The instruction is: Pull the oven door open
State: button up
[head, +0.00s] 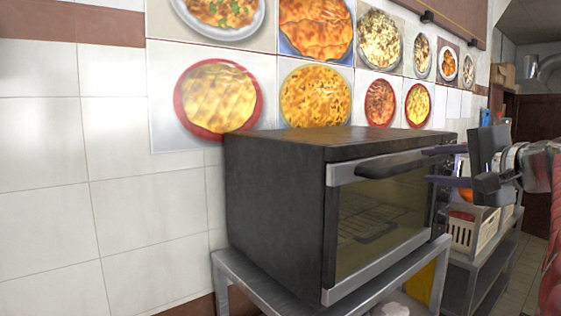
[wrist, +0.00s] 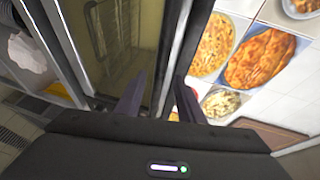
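The black oven (head: 275,205) stands on a metal table, its glass door (head: 382,220) shut. A dark bar handle (head: 390,166) runs along the silver strip at the door's top. My gripper (head: 430,166) is at the right end of the handle, pointing left at the door, its two fingers apart, one above the other. In the wrist view the open fingers (wrist: 160,88) lie on either side of the silver top edge of the door (wrist: 172,60), with the glass left of it. I cannot tell whether a finger touches the handle.
The metal table (head: 375,285) carries the oven. A lower shelf unit with a pale crate (head: 465,235) stands to the right. The tiled wall (head: 140,200) with food pictures (head: 318,95) is behind. The space in front of the door looks clear apart from my arm.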

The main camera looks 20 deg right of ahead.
aim_at(421, 165)
jog(key=shift+x, duration=2.85)
jog(key=shift+a, duration=0.1)
jog(key=shift+c, duration=0.3)
jog(key=shift+f, duration=0.1)
grip_shut()
